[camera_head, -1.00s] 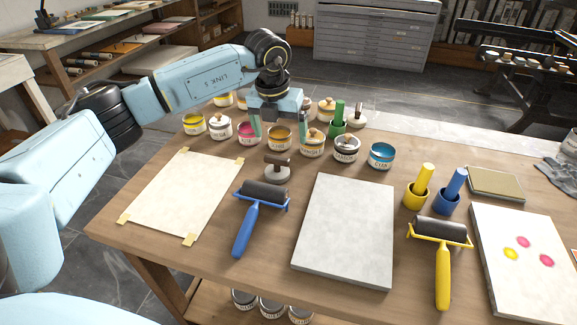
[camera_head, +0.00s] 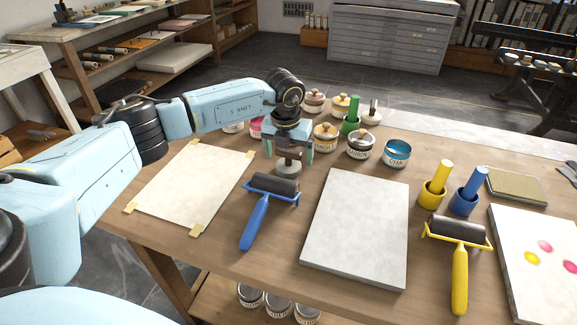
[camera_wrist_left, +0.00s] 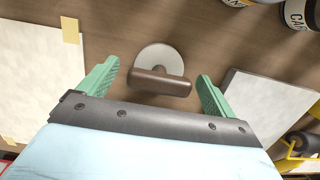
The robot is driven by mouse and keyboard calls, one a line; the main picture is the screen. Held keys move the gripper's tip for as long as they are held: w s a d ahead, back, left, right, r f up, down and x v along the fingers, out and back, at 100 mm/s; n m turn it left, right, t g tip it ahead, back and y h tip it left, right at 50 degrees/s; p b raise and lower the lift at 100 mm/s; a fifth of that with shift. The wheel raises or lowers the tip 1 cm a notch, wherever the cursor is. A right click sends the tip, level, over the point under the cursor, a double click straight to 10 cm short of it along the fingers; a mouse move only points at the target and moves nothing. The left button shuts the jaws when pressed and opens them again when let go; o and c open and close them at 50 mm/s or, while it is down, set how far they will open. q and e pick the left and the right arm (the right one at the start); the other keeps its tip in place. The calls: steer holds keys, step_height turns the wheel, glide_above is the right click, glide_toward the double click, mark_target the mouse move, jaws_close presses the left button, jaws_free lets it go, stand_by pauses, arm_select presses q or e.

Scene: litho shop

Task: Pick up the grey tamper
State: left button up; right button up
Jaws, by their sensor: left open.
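The grey tamper (camera_head: 288,166) stands on the wooden table behind the blue roller, a round grey disc with a brown bar handle on top. In the left wrist view the tamper (camera_wrist_left: 158,58) lies between the two green fingers, its brown handle crosswise. My left gripper (camera_head: 288,152) is open, pointing down over the tamper, one finger on each side of it. In the left wrist view the gripper (camera_wrist_left: 158,85) shows a gap between each finger and the handle. In the head view the gripper partly hides the tamper's handle. My right gripper is not in view.
The blue roller (camera_head: 270,186) lies just in front of the tamper. A grey stone slab (camera_head: 358,225) is to the right and a taped paper sheet (camera_head: 192,185) to the left. Several ink tins, such as the cyan one (camera_head: 397,154), stand behind and to the right.

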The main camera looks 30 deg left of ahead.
mark_target(289, 150)
arm_select(q)
steer(key=shift+w+f, duration=0.1)
steer(key=shift+f, duration=0.65)
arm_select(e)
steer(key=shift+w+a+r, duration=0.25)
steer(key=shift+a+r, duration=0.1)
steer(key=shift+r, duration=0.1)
arm_select(q)
steer(key=shift+c, duration=0.3)
steer(key=c, duration=1.2)
steer(key=shift+r, duration=0.2)
step_height(289, 150, up, 10)
steer(key=shift+f+p, duration=0.1)
steer(key=shift+p, duration=1)
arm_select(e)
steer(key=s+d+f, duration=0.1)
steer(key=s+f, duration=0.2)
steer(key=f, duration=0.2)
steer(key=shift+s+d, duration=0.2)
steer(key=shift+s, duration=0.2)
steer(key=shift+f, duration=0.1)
